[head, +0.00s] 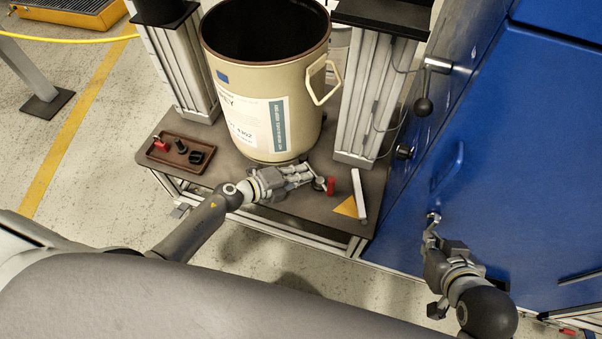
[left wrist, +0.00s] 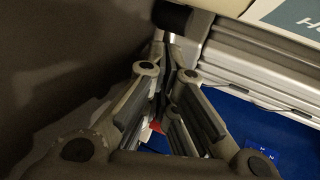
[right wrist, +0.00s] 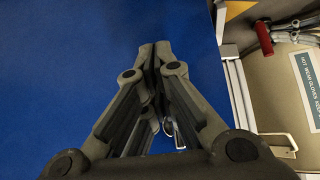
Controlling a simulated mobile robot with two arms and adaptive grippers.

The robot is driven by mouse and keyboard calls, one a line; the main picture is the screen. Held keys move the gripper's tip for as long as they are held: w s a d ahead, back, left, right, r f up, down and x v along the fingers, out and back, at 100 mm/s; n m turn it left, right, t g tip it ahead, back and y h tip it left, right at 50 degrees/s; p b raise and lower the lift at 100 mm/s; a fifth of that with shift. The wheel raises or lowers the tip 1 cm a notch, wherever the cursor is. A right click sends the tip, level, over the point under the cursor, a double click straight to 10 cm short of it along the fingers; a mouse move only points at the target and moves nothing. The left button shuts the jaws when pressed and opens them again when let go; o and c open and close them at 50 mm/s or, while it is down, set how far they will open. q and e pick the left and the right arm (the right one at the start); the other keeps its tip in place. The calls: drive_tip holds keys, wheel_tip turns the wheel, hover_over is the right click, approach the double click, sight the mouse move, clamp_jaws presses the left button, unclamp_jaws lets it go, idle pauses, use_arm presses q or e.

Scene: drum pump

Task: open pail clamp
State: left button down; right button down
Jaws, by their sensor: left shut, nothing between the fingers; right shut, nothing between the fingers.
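The beige pail (head: 270,75) stands upright and open-topped on the brown bench, with a label on its front and a bail handle (head: 324,82) on its right. A small clamp with a red handle (head: 330,186) is at the pail's foot; the red handle also shows in the right wrist view (right wrist: 264,38). My left gripper (head: 311,176) is shut and empty, its fingertips right beside the clamp; contact cannot be told. In the left wrist view its fingers (left wrist: 168,42) are together. My right gripper (head: 431,222) is shut and empty in front of the blue cabinet.
A brown tray (head: 170,163) with small red and black parts lies left of the pail. Aluminium posts (head: 363,110) flank the pail. A white bar (head: 358,193) and yellow triangle (head: 346,207) are at the bench's right. The blue cabinet (head: 510,150) carries a lever (head: 424,105).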

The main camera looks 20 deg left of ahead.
drive_tip(key=shift+s, duration=0.1)
